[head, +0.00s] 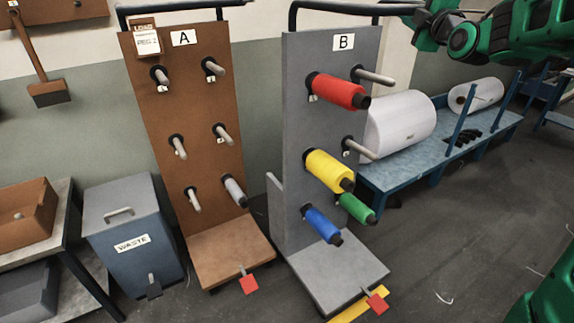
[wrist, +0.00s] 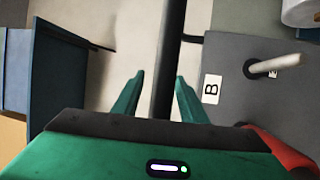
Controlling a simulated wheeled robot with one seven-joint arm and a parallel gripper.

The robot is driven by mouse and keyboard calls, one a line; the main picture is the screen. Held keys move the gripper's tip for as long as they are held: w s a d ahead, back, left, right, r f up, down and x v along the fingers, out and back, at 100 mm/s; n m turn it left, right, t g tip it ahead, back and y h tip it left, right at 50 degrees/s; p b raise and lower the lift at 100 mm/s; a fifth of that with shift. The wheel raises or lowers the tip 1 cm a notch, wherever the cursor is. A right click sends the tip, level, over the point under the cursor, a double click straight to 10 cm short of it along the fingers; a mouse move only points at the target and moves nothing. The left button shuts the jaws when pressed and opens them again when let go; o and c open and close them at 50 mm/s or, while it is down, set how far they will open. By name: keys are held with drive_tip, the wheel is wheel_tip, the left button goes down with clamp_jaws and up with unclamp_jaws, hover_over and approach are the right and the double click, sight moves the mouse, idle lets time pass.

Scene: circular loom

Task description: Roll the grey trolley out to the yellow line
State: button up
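The grey trolley (head: 297,140), marked B, stands upright beside the brown trolley. Its panel carries red, yellow, blue and green spools, and a red pedal (head: 377,302) juts from its base. A dark handle bar (head: 335,5) crosses its top. A short piece of yellow line (head: 350,309) shows on the floor at the front of its base. In the wrist view, my gripper (wrist: 160,75) is open. The dark bar (wrist: 170,50) runs between its fingers, with gaps on both sides. Whether it lies at fingertip depth is unclear. My fingers are not clear in the head view.
The brown trolley (head: 188,130), marked A, is close on the left, with a blue waste bin (head: 131,235) beyond it. A blue bench (head: 440,155) with white rolls stands behind on the right. The floor at front right (head: 440,240) looks mostly open.

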drive_tip(key=shift+r, duration=1.45)
drive_tip(key=shift+o, duration=0.5)
drive_tip(key=shift+r, duration=0.15)
drive_tip(key=shift+o, duration=0.3)
drive_tip(key=s, duration=0.3)
drive_tip(key=s+f, duration=0.1)
drive_tip(key=s, duration=0.2)
drive_tip(key=s+d+f, duration=0.1)
drive_tip(key=s, duration=0.3)
drive_tip(key=shift+f, duration=0.15)
drive_tip(key=shift+c, duration=0.8)
drive_tip(key=s+d+f, duration=0.3)
drive_tip(key=s+d, duration=0.1)
drive_tip(key=s, duration=0.3)
drive_tip(key=w+a+r, duration=0.1)
drive_tip(key=w, duration=0.9)
drive_tip(key=shift+w+a+r, duration=0.15)
drive_tip(key=shift+r, duration=0.25)
